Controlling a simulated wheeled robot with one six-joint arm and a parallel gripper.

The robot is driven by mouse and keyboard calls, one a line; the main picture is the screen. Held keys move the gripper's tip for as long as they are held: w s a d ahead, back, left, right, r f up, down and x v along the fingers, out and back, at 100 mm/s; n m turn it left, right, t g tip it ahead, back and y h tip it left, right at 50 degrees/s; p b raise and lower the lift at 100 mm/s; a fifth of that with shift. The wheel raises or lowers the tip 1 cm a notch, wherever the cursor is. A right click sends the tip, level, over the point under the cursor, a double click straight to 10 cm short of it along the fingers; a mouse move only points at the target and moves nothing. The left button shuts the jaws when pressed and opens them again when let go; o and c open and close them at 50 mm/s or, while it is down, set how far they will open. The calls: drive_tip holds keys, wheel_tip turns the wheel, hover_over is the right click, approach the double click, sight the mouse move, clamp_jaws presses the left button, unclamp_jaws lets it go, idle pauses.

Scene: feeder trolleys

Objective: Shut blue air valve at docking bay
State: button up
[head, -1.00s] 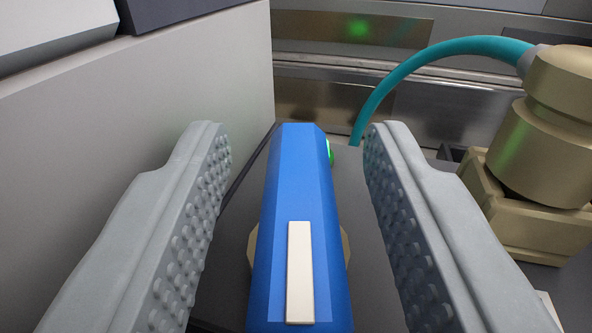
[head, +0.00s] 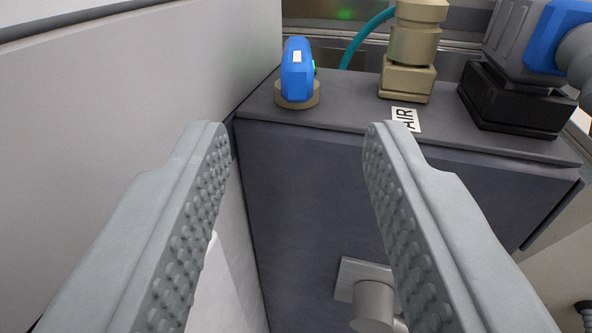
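The blue air valve handle (head: 297,75) stands on a round brass base (head: 297,100) at the back left of a dark grey box top. It carries a white stripe and points away from me, with a bit of green light at its right side. My gripper (head: 297,135) is open and empty, its two grey studded fingers wide apart. The handle is beyond the fingertips, not between the fingers and not touched by them.
A brass fitting (head: 415,45) with a teal hose (head: 366,32) stands right of the valve, by an AIR label (head: 405,118). A black and blue connector (head: 520,75) is farther right. A pale wall (head: 140,90) closes the left side. A metal knob (head: 372,300) sticks out below.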

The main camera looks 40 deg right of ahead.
sight(297, 66)
drive_tip(key=shift+v, duration=1.85)
drive_tip(key=shift+c, duration=0.2)
drive_tip(key=shift+d, duration=0.15)
drive_tip(key=c, duration=0.7)
drive_tip(key=shift+d+m, duration=0.3)
drive_tip(key=shift+m, duration=0.3)
clamp_jaws()
drive_tip(key=s+d+m+t+y, duration=0.2)
drive_tip(key=s+d+m+y, duration=0.2)
drive_tip(key=d+m, duration=0.75)
drive_tip(key=w, duration=0.3)
drive_tip(key=w+d+m, duration=0.1)
drive_tip(key=w, duration=0.2)
drive_tip(key=w+m, duration=0.1)
drive_tip(key=w, duration=0.2)
drive_tip(key=shift+w+d+f+m, duration=0.15)
drive_tip(key=shift+d+f+m, duration=0.05)
drive_tip(key=shift+d+m, duration=0.1)
drive_tip(key=shift+w+a, duration=1.35)
drive_tip(key=shift+a, duration=0.15)
